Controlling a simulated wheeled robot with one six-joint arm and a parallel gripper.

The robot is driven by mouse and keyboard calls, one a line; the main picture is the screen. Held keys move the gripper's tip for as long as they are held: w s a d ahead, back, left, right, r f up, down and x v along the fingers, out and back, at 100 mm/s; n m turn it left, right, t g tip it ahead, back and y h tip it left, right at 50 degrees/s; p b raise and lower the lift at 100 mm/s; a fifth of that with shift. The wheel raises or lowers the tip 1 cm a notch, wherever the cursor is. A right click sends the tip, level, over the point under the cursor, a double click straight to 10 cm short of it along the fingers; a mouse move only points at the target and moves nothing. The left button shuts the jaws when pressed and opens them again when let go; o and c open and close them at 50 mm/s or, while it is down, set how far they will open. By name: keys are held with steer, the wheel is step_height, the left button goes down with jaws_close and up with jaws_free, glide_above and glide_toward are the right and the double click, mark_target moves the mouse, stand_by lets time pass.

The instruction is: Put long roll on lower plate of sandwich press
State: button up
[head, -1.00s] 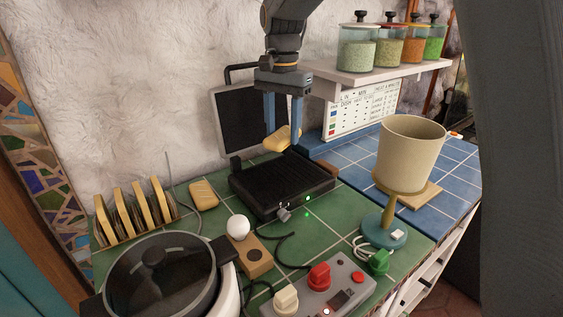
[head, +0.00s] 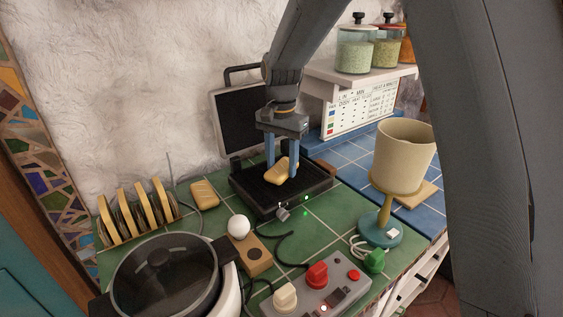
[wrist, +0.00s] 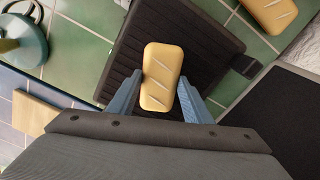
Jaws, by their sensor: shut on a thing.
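The long roll (head: 279,171) is a tan loaf with slashes on top. My gripper (head: 281,170) is shut on it, with one blue finger on each side. In the wrist view the roll (wrist: 161,78) lies between the fingers (wrist: 160,92), over the dark ridged lower plate (wrist: 203,38). In the head view the roll is over the lower plate (head: 252,188) of the open sandwich press. I cannot tell whether the roll touches the plate. The upper lid (head: 236,122) stands raised behind it.
A second roll (head: 204,193) lies on the green tiles left of the press. A toast rack (head: 140,215), a pot (head: 165,280), a control box (head: 320,285) and a cup-shaped lamp (head: 403,155) stand around. A shelf with jars (head: 356,48) is at the back right.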

mark_target(281, 166)
steer(key=shift+f, duration=0.15)
steer(key=o, duration=0.7)
steer(key=shift+c, duration=0.2)
step_height(281, 166, up, 12)
steer(key=b, duration=0.2)
steer(key=shift+r+b, duration=0.2)
steer(key=shift+b, duration=0.2)
